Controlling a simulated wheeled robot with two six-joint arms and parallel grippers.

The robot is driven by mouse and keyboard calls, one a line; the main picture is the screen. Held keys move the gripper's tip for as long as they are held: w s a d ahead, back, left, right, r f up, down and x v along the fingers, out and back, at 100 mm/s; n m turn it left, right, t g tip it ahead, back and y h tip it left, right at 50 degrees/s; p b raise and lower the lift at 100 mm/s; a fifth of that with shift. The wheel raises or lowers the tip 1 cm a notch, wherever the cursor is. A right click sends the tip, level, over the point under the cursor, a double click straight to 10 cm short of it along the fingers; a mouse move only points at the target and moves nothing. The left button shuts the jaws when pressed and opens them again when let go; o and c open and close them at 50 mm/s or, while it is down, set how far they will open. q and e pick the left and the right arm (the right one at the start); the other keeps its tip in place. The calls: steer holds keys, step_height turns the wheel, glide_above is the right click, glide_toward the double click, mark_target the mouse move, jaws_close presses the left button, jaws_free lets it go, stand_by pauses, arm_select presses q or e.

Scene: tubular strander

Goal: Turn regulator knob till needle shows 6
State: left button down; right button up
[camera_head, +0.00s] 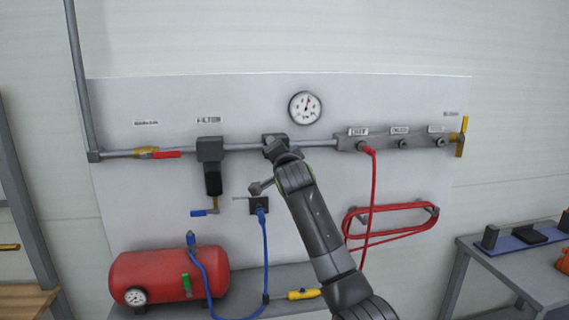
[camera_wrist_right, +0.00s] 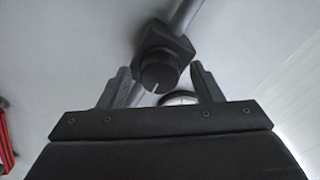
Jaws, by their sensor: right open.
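The regulator (camera_head: 272,141) is a dark block in the grey pipe on the white panel, mostly covered by my right gripper (camera_head: 281,157) in the head view. In the right wrist view its round dark knob (camera_wrist_right: 158,74) has a white mark near its lower edge. My right gripper (camera_wrist_right: 160,69) is open, with a finger on each side of the knob and a gap visible to each. The round white gauge (camera_head: 305,107) stands above the pipe; its needle points nearly straight up, leaning slightly right. Its numerals are too small to read. My left gripper is not in view.
A filter (camera_head: 211,165) hangs left of the regulator. A manifold (camera_head: 395,139) with a red hose (camera_head: 373,190) is to the right. A blue hose (camera_head: 265,245) hangs below, near a red tank (camera_head: 168,274). My right arm crosses the panel's lower middle.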

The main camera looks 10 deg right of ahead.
steer(key=s+b, duration=0.4)
steer(key=s, duration=1.3)
steer(key=shift+a, duration=0.3)
stand_by(2.4)
steer(key=w+n+p, duration=0.3)
steer(key=w+p, duration=0.2)
steer(key=w+n+p, duration=0.3)
steer(key=w+p, duration=0.1)
steer(key=w, duration=0.2)
steer(key=w+n+p, duration=0.4)
steer(key=w+p, duration=0.1)
steer(key=shift+w+d+r+y+p, duration=0.15)
steer(key=shift+w+d+y+p, duration=0.15)
steer(key=shift+d+p, duration=0.1)
stand_by(0.5)
